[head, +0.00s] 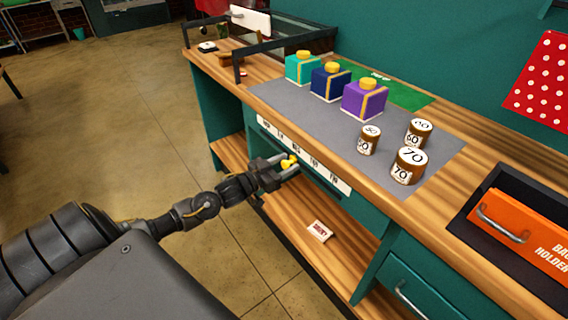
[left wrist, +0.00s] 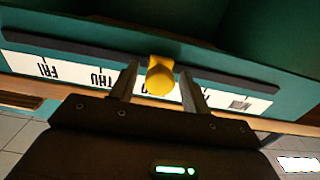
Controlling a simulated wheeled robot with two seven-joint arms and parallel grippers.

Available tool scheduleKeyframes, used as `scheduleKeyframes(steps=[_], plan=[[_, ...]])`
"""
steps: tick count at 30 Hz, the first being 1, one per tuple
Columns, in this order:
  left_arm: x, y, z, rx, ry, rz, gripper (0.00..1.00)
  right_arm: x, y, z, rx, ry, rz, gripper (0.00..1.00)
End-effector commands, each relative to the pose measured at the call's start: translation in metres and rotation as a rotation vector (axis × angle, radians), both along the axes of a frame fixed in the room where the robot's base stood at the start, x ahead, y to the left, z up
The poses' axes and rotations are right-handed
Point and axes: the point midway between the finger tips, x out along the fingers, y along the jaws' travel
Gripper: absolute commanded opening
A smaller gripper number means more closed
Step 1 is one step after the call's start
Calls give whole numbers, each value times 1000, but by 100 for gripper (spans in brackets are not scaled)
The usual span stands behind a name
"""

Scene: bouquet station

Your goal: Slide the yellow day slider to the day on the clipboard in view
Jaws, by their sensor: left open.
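The yellow day slider (left wrist: 160,76) sits on the dark rail above the white day strip (left wrist: 215,90). In the left wrist view the strip is upside down, with FRI and THU readable left of the slider and the label behind it partly hidden. In the head view the slider (head: 289,162) is around the middle of the strip (head: 330,178). My left gripper (head: 283,168) is open at the slider, with one finger on each side of it; contact is unclear. I cannot make out a clipboard with a readable day. My right gripper is not in view.
Above the strip, the counter's grey mat (head: 300,118) holds teal, navy and purple boxes (head: 365,100) and numbered cylinders (head: 408,166). A small card (head: 319,231) lies on the lower shelf. An orange holder (head: 520,235) is at right. The floor at left is clear.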

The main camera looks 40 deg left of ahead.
Motion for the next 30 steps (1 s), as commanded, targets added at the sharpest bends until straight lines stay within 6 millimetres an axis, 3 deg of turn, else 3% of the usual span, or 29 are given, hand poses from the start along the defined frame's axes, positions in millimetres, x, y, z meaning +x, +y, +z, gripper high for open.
scheduleKeyframes(steps=[5,19,30], plan=[[-10,3,-1,1,2,0,47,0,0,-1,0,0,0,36],[-87,26,-2,0,4,0,47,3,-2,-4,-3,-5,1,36],[-104,32,0,0,0,1,47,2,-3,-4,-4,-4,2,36]])
